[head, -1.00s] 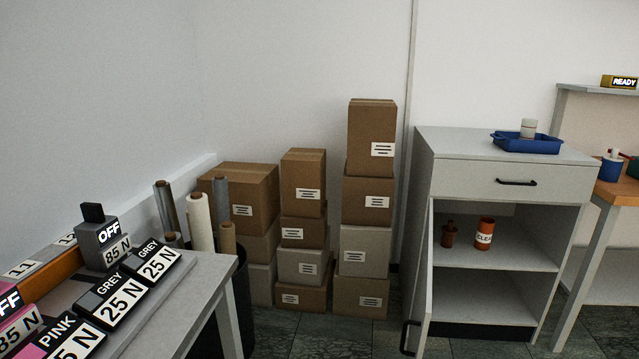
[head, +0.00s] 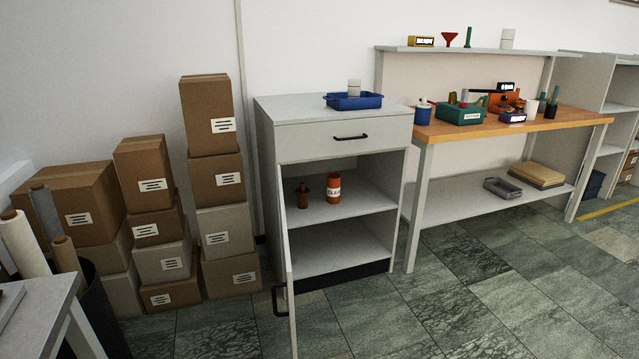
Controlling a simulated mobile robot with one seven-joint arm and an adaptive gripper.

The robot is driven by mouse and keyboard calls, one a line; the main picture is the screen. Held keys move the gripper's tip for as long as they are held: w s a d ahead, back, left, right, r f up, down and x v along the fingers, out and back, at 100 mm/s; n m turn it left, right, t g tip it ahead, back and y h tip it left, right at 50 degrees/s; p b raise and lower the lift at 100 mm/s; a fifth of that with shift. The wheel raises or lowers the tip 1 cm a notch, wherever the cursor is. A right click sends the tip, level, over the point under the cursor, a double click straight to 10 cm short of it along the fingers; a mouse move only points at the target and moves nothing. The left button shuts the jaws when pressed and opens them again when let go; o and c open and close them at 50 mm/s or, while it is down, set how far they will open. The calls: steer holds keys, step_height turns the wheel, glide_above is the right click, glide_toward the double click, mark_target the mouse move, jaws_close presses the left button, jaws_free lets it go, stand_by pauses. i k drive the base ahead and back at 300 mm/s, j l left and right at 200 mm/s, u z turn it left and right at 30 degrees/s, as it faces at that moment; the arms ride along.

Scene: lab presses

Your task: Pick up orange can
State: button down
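An orange can (head: 333,188) with a white label stands upright on the upper inside shelf of the grey cabinet (head: 333,108). A smaller dark reddish-brown bottle (head: 303,195) stands just left of it on the same shelf. The cabinet's door (head: 290,272) is swung open toward me, at the left of the opening. Its drawer (head: 345,138) above looks shut. My gripper is not in view.
A blue tray (head: 353,101) with a pale container sits on the cabinet. Stacked cardboard boxes (head: 215,178) stand left of it. A wooden-topped workbench (head: 520,122) with tools and bins stands right. The tiled floor (head: 440,305) in front is clear.

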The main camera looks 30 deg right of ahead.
mark_target(333, 181)
steer(key=i+l, duration=0.2)
steer(key=l, duration=0.25)
steer(key=i+l+z, duration=0.15)
steer(key=l, duration=0.3)
steer(key=i+l, duration=0.3)
steer(key=l, duration=0.15)
steer(key=i+l+z, duration=0.1)
steer(key=l, duration=0.35)
steer(key=i+l, duration=0.35)
steer(key=i+l+z, duration=0.15)
steer(key=l, duration=0.3)
steer(key=i+l, duration=0.2)
steer(key=i, duration=0.2)
steer(key=i+l, duration=0.2)
steer(key=i, duration=0.55)
